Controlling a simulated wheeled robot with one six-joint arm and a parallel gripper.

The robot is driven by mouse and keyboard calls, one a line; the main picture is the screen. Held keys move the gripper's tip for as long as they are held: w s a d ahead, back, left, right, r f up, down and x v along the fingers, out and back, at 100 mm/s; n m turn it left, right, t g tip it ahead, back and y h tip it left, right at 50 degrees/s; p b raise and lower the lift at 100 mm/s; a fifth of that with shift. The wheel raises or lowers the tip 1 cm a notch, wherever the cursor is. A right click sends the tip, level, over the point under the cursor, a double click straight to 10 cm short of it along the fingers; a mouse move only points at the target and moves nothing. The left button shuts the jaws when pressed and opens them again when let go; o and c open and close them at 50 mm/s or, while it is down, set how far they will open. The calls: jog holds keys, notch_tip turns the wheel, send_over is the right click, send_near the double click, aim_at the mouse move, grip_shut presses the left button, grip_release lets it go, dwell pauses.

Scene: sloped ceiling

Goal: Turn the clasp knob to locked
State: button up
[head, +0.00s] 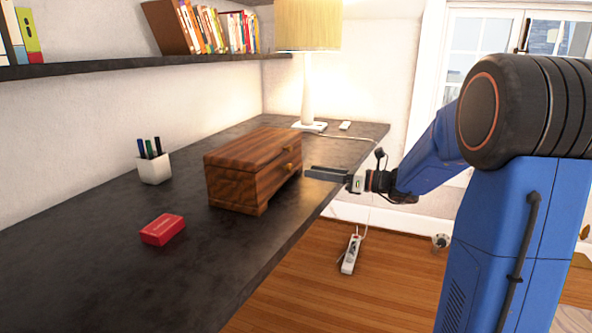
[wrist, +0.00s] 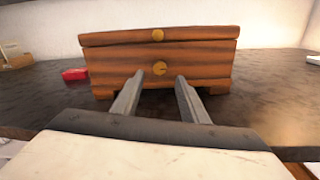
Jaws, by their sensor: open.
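A brown wooden box (head: 238,180) with a closed lid stands on the dark desk. Its front faces my gripper and fills the upper middle of the wrist view (wrist: 115,72). A round brass knob (wrist: 160,68) sits in the middle of the front, with a faint darker mark on its face; its turn position is too small to read. A second brass piece (wrist: 158,35) sits above it at the lid edge. My gripper (wrist: 159,78) is open and empty in front of the box, its fingers pointing to either side below the lower knob. The remaining gap is unclear.
A red box (head: 163,229) and a white pen cup (head: 154,168) stand on the desk (head: 100,225) left of the wooden box. A lamp (head: 308,85) stands behind it. A shelf (head: 110,66) runs above. The desk's front edge lies below my gripper.

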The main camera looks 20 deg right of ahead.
aim_at(292, 168)
jog(key=x, duration=0.7)
jog(key=shift+a, duration=0.15)
grip_shut()
